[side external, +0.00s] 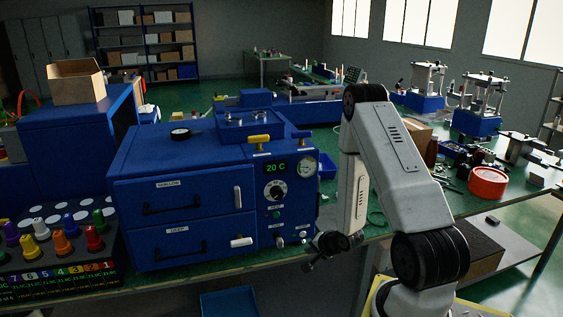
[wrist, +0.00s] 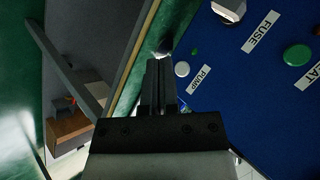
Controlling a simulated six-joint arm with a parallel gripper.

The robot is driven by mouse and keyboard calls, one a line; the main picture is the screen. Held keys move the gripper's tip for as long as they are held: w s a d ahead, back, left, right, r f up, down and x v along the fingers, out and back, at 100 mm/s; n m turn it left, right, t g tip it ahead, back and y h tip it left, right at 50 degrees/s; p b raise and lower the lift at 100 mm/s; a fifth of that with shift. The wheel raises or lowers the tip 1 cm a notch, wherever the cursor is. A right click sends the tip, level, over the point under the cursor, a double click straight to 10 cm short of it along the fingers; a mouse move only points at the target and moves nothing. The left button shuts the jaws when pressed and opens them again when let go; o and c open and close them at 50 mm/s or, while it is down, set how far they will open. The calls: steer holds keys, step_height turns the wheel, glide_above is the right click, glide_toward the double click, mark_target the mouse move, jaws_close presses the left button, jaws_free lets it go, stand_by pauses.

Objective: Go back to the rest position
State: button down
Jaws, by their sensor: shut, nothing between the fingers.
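My gripper (side external: 318,257) hangs low in front of the bench, just right of the lower right corner of the blue press cabinet (side external: 190,226). In the wrist view its two dark fingers (wrist: 160,66) are together, with nothing seen between them. The cabinet's control panel (wrist: 240,98) fills the right of that view. A small white button (wrist: 182,69) by the PUMP label is close to the fingertips in the picture. I cannot tell whether they touch anything. My arm stands right of the cabinet, bent downward at the elbow.
A red round container (side external: 487,183) and small presses (side external: 425,88) stand on the bench at right. The space in front of the bench looks mostly open.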

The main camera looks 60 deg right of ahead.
steer(key=w+a+r+n+g+y, duration=0.25)
steer(key=w+a+r+n, duration=0.25)
steer(key=a+r+n, duration=0.6)
steer(key=s+a+r+n+g, duration=0.1)
steer(key=s+a+r+n, duration=0.1)
steer(key=a, duration=0.5)
steer(key=s+a+r+n+g, duration=0.2)
steer(key=s+a+r+n, duration=0.1)
steer(key=a, duration=0.4)
steer(key=shift+s+r+n+y, duration=0.35)
steer(key=shift+r+n, duration=0.35)
steer(key=shift+n, duration=0.5)
steer(key=shift+g, duration=0.25)
